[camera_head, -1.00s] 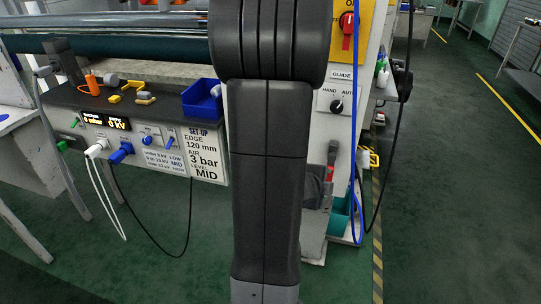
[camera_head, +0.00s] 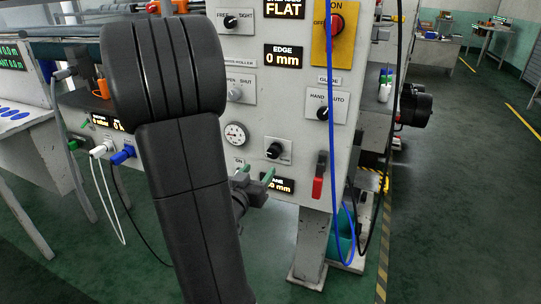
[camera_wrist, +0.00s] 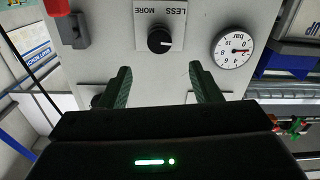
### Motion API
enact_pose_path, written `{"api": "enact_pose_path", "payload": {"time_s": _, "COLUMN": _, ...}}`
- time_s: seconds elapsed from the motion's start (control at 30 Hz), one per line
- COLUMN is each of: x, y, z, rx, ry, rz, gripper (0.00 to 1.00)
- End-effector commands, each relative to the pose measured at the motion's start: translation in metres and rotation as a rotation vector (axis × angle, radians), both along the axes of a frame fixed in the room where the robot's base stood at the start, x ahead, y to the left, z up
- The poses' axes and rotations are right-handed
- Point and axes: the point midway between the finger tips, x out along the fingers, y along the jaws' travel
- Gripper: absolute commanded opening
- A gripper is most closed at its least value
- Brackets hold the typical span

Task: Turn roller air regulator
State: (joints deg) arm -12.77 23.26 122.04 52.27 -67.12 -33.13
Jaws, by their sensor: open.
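The roller air regulator is a black knob (camera_head: 274,151) on a small white plate low on the grey machine panel. In the wrist view the knob (camera_wrist: 160,40) appears upside down, with LESS and MORE printed on its plate. A round bar gauge (camera_head: 236,134) sits beside it; the gauge (camera_wrist: 234,48) also shows in the wrist view with a red needle. My gripper (camera_head: 255,174) is in front of the panel, just below the knob in the head view. Its green fingers (camera_wrist: 162,75) are open and empty, and the knob lies beyond their tips, apart from them.
A red-handled lever (camera_head: 318,177) is right of the knob. A HAND/AUTO switch (camera_head: 323,114) is above right. A blue hose (camera_head: 332,190) hangs down the panel's right side. Green floor (camera_head: 450,200) is open to the right.

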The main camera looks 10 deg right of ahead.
Motion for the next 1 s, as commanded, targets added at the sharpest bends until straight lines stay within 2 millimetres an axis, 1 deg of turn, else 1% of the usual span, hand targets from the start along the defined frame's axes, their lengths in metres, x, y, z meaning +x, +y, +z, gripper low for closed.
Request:
{"api": "enact_pose_path", "payload": {"time_s": 0.03, "x": 0.008, "y": -0.007, "z": -0.001, "rx": 0.0, "ry": -0.001, "rz": -0.006, "gripper": 0.57}}
{"api": "enact_pose_path", "payload": {"time_s": 0.3, "x": 0.054, "y": -0.038, "z": -0.001, "rx": 0.003, "ry": -0.001, "rz": -0.005, "gripper": 0.57}}
{"api": "enact_pose_path", "payload": {"time_s": 0.5, "x": 0.079, "y": -0.054, "z": -0.001, "rx": 0.003, "ry": 0.0, "rz": -0.003, "gripper": 0.57}}
{"api": "enact_pose_path", "payload": {"time_s": 0.7, "x": 0.089, "y": -0.06, "z": -0.001, "rx": 0.003, "ry": 0.001, "rz": 0.0, "gripper": 0.57}}
{"api": "enact_pose_path", "payload": {"time_s": 0.97, "x": 0.089, "y": -0.061, "z": 0.0, "rx": 0.004, "ry": 0.0, "rz": 0.0, "gripper": 0.57}}
{"api": "enact_pose_path", "payload": {"time_s": 1.0, "x": 0.089, "y": -0.061, "z": 0.0, "rx": 0.004, "ry": 0.0, "rz": 0.0, "gripper": 0.5}}
